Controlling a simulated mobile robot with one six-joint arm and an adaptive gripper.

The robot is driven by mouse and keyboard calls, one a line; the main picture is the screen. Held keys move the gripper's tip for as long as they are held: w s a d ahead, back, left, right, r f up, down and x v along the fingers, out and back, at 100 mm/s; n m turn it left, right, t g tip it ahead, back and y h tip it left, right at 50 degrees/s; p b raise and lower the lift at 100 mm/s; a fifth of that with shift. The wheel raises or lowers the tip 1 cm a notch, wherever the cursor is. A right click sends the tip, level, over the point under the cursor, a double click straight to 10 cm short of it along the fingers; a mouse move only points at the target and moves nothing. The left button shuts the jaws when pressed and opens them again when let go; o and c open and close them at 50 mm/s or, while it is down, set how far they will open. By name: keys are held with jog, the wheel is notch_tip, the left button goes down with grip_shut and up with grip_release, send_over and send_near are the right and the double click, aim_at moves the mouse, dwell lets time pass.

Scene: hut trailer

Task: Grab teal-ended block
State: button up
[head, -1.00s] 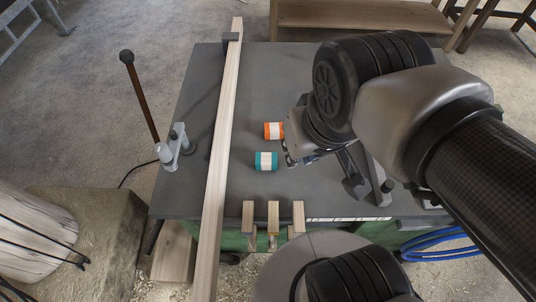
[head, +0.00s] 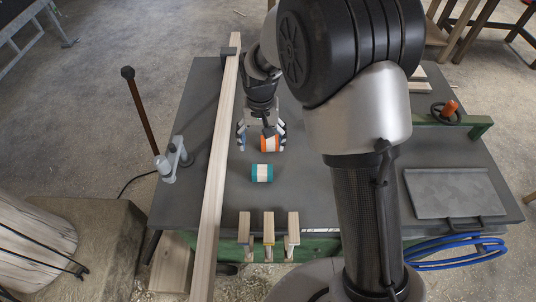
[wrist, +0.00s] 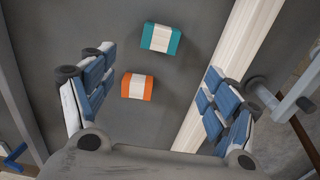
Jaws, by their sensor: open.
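The teal-ended block (head: 262,173) has a white middle and lies on the grey table top, in front of my gripper in the head view. It also shows in the wrist view (wrist: 161,38), beyond the fingertips near the top. An orange-ended block (head: 270,144) with a white middle lies just behind it. My gripper (head: 262,141) is open, its fingers on either side of the orange-ended block in the head view. In the wrist view, the orange-ended block (wrist: 138,87) lies between the spread fingers, nearer the left one. I cannot tell the gripper's height above the table. Nothing is held.
A long wooden beam (head: 218,170) runs along the table (head: 310,195) left of the blocks. Several short wooden pieces (head: 268,228) stand at the front edge. A grey clamp (head: 172,158) stands at the left; a dark plate (head: 455,193) lies right.

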aim_at(262, 170)
notch_tip(262, 170, down, 12)
jog(key=b, duration=0.3)
jog(key=shift+b, duration=0.35)
jog(key=shift+w+f+b, duration=0.15)
jog(key=shift+f+b, duration=1.05)
jog(key=shift+f, duration=1.65)
jog(key=shift+r, duration=0.1)
jog(key=shift+c, duration=0.4)
jog(key=c, duration=1.1)
